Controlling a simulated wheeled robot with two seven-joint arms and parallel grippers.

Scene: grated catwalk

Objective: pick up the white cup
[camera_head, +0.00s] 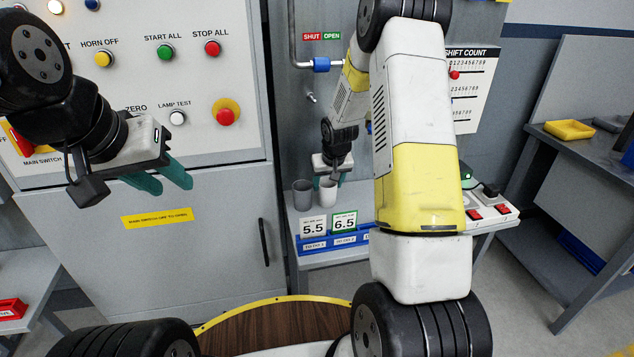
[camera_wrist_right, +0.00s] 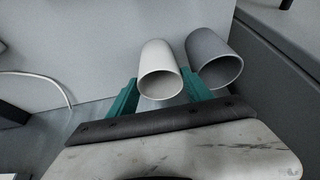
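The white cup (camera_head: 328,191) stands upright on a small bench, with a grey cup (camera_head: 302,194) close to its left. In the right wrist view the white cup (camera_wrist_right: 160,72) lies between the teal fingers of my right gripper (camera_wrist_right: 160,84), its mouth towards the palm. The fingers are very close to its sides, and I see no clear grip on it. The grey cup (camera_wrist_right: 213,60) is just outside the right-hand finger. My right gripper (camera_head: 328,181) is above the bench in the head view. My left gripper (camera_head: 160,181) is open and empty before the control cabinet.
The bench also holds a blue bin rack (camera_head: 335,242) with 5.5 and 6.5 cards and a switch box (camera_head: 487,211) at right. The grey control cabinet (camera_head: 150,235) stands left. My right arm hides part of the bench. A side table (camera_head: 590,150) holds a yellow tray (camera_head: 569,130).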

